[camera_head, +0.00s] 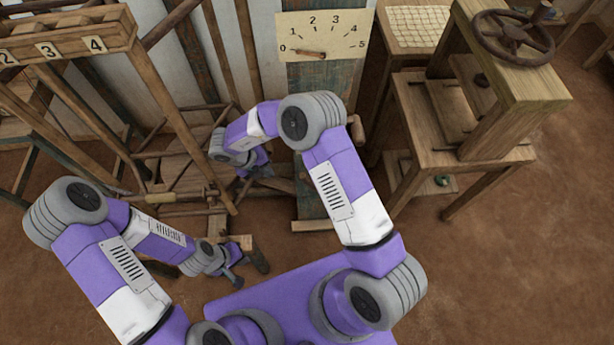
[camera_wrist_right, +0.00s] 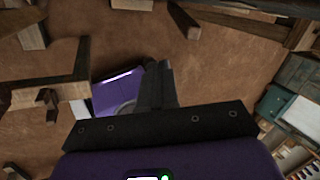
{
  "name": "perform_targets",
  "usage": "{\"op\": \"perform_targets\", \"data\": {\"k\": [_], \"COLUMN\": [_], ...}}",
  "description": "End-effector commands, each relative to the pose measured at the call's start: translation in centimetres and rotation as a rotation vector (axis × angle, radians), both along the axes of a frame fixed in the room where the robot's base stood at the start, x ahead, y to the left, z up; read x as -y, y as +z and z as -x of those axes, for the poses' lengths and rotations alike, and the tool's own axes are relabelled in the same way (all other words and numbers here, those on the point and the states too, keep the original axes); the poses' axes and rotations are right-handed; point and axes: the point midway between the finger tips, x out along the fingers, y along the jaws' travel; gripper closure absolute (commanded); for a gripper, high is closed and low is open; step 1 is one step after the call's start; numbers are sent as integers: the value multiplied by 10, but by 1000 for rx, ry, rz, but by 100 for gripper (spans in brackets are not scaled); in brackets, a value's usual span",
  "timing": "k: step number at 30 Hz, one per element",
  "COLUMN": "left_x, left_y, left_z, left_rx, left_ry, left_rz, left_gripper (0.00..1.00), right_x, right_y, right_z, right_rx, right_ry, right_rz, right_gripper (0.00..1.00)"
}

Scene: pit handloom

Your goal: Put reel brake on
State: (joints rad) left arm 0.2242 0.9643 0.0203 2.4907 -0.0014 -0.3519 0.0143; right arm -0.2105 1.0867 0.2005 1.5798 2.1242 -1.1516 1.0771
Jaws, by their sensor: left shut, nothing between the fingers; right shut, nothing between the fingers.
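I cannot pick out the reel brake for certain. A wooden frame (camera_head: 180,140) with thin slanting bars stands left of centre, and a wooden bar with a pale brown handle (camera_head: 180,196) crosses its front. My left gripper (camera_head: 236,278) is shut and empty, low in front of the frame, close to a short wooden piece (camera_head: 252,258).
A dial board (camera_head: 322,37) marked 0 to 5 has its pointer at 0. A wooden stand (camera_head: 460,150) with a handwheel (camera_head: 512,36) is at the right. A numbered beam (camera_head: 65,42) is at upper left. Brown floor (camera_head: 520,250) at lower right is clear.

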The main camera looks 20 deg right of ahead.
Motion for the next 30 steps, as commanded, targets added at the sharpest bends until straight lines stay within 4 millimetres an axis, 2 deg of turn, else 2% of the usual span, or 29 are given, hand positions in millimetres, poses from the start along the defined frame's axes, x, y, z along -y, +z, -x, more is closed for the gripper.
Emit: {"op": "perform_targets", "data": {"k": [1, 4, 12, 16, 20, 30], "left_x": [0, 0, 0, 0, 0, 0], "left_y": [0, 0, 0, -3, -8, -26], "left_z": [0, 0, 0, 0, 0, 0], "left_rx": [0, -1, -1, -1, -1, -1], "left_ry": [1, 1, 1, 1, 1, 1], "left_rz": [0, -1, -1, -1, -1, -1], "left_gripper": [100, 100, 100, 100, 100, 100], "right_x": [-7, -12, -9, -5, 3, 33], "right_y": [-1, -1, -2, -10, -29, -95], "right_z": [-1, -2, -2, -1, 0, 2], "right_rx": [-1, -1, -1, -2, -4, -4], "right_ry": [11, 19, 15, 12, 13, 11], "right_rz": [0, 0, 0, 1, 2, 1], "right_gripper": [100, 100, 100, 100, 100, 100]}}
